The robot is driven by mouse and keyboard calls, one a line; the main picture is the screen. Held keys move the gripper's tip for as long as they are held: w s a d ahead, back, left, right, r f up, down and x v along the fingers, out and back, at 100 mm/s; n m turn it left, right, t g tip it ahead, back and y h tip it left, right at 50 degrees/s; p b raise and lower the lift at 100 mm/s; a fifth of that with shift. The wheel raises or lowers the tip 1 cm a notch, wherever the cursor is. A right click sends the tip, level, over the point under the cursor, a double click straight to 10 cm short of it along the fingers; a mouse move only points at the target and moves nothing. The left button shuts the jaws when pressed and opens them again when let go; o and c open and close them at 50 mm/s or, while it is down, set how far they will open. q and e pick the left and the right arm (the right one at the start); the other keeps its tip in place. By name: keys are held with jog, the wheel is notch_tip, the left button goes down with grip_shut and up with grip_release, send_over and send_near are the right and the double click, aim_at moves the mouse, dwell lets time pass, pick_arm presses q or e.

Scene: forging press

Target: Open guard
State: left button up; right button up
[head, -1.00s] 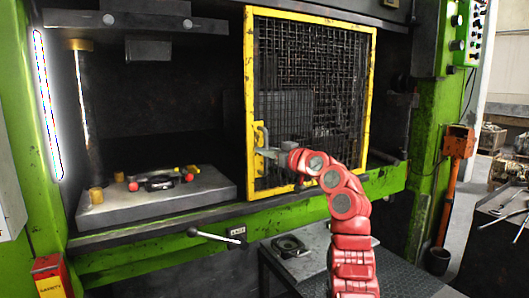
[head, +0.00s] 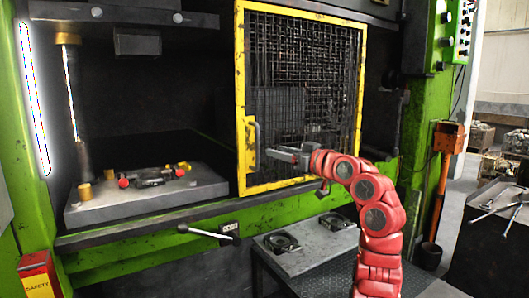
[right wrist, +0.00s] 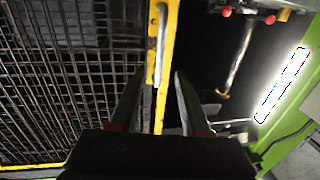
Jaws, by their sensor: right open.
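The guard (head: 300,98) is a yellow-framed mesh panel standing over the right half of the press opening; the left half is uncovered. My left gripper is out of view.
The grey press bed (head: 205,189) carries a dark die part with red ends. A lever (head: 205,234) juts out below the bed. A tray (head: 310,252) with dark parts stands under the guard. A tool table (head: 480,238) is at right.

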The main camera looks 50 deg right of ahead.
jog(key=s, duration=0.7)
jog(key=shift+s+a+b, duration=0.25)
jog(key=shift+a+b, duration=0.1)
